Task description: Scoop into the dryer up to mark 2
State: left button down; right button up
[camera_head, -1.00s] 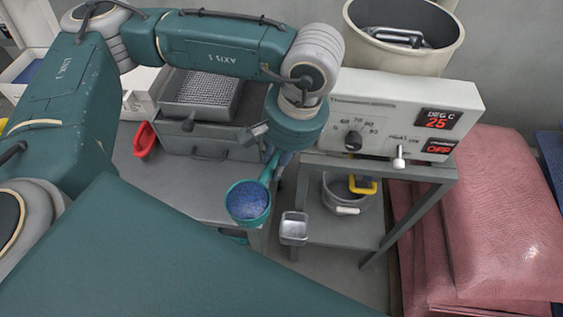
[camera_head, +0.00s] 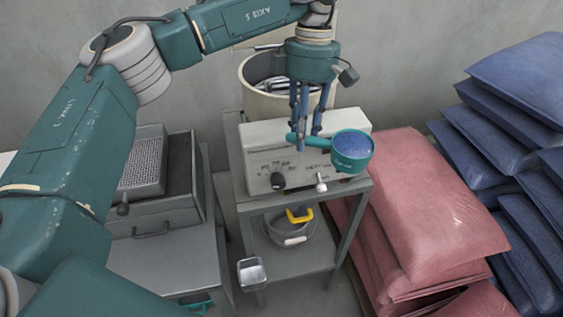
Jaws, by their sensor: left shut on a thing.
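My left gripper (camera_head: 304,132) is shut on the handle of a teal scoop (camera_head: 345,163). The scoop's round cup is full of blue granules (camera_head: 352,145) and looks level. It is held above the front right of the white control box (camera_head: 263,157), hiding the display area there. The cream round hopper (camera_head: 252,101) stands behind the box, with metal parts showing inside; my gripper fingers hide part of it. No level mark can be read in this view. My right gripper does not show.
A grey stand (camera_head: 352,191) carries the control box; a bucket (camera_head: 276,232) with a yellow item sits on its shelf. A small metal cup (camera_head: 251,272) is at the stand's lower left. Red sacks (camera_head: 425,200) and blue sacks (camera_head: 515,85) are stacked at right.

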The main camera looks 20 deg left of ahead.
pick_arm(q)
jog(key=w+d+r+n+t+p, duration=0.1)
jog(key=w+r+n+p, duration=0.25)
jog(key=r+n, duration=0.45)
jog(key=w+d+r+n+t+h+p, duration=0.15)
jog(key=w+r+n, duration=0.35)
jog(key=n, duration=0.6)
jog(key=w+d+r+n+t+y+p, duration=0.1)
jog(key=w+d+r+n+t+p, duration=0.15)
jog(key=w+r+n, duration=0.55)
jog(key=s+a+f+n+t+h+b, duration=0.2)
jog(key=s+a+f+t+h+b, duration=0.1)
jog(key=a+h+b, duration=0.4)
jog(key=s+a+f+n+t+h+b, duration=0.2)
jog(key=a+h+b, duration=0.6)
jog(key=h, duration=0.5)
jog(key=shift+s+f+t+h+b, duration=0.4)
jog(key=shift+s+t, duration=0.35)
jog(key=shift+t, duration=0.25)
